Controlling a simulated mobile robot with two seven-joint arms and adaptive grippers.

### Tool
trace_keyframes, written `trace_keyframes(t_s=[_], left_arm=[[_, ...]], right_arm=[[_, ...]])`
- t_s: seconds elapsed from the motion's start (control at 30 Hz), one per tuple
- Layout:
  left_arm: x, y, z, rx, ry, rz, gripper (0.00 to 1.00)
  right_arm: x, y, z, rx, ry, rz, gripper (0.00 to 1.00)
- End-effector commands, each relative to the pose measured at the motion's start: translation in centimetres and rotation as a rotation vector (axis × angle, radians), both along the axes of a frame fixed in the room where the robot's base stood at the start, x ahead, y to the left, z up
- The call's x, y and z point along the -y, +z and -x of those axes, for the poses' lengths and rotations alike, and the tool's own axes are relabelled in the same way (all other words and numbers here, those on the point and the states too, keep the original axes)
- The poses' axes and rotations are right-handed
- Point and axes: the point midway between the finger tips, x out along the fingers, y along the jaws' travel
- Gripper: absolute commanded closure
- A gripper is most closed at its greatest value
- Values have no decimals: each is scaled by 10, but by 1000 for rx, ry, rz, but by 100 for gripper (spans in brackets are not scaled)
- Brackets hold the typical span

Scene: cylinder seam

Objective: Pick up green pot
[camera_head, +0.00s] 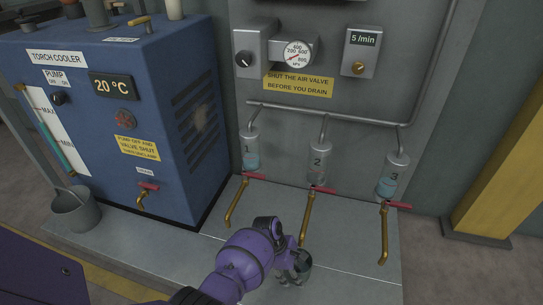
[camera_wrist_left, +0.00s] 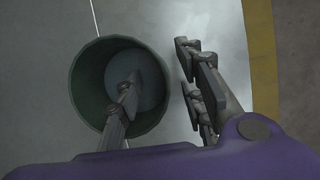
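In the left wrist view the green pot (camera_wrist_left: 88,98) is seen from above, with a dark green wall and a grey round bottom. My left gripper (camera_wrist_left: 160,66) is open across its right wall: one finger reaches over the pot's opening, the other is outside to the right. I cannot tell whether either finger touches the wall. In the head view my left gripper (camera_head: 296,265) is low over the grey platform, below the middle tap; the pot is not clearly distinguishable there, being small and hidden by the gripper. My right gripper is not in view.
Brass taps with red handles hang under cylinders 1 (camera_head: 250,150), 2 (camera_head: 318,160) and 3 (camera_head: 392,178), close behind my left gripper. A blue torch cooler (camera_head: 165,140) stands left, with a grey bucket (camera_head: 75,212) beside it. The platform (camera_head: 350,285) is bare at right front.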

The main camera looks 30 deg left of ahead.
Motion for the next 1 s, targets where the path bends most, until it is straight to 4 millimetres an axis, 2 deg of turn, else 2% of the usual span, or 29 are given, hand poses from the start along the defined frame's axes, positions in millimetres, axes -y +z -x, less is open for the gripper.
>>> trace_keyframes(t_s=[0.1, 0.3, 0.5, 0.6, 1.0], left_arm=[[6, -8, -6, 6, -1, 1, 64], [6, -6, -6, 8, -1, 1, 64], [6, -6, -6, 8, -1, 1, 90], [6, -6, -6, 8, -1, 1, 100], [6, -5, -7, 9, -2, 2, 100]], right_arm=[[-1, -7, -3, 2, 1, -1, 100], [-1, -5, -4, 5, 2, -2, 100], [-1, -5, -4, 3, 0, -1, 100], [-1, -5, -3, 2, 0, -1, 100], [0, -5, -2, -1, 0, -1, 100]])
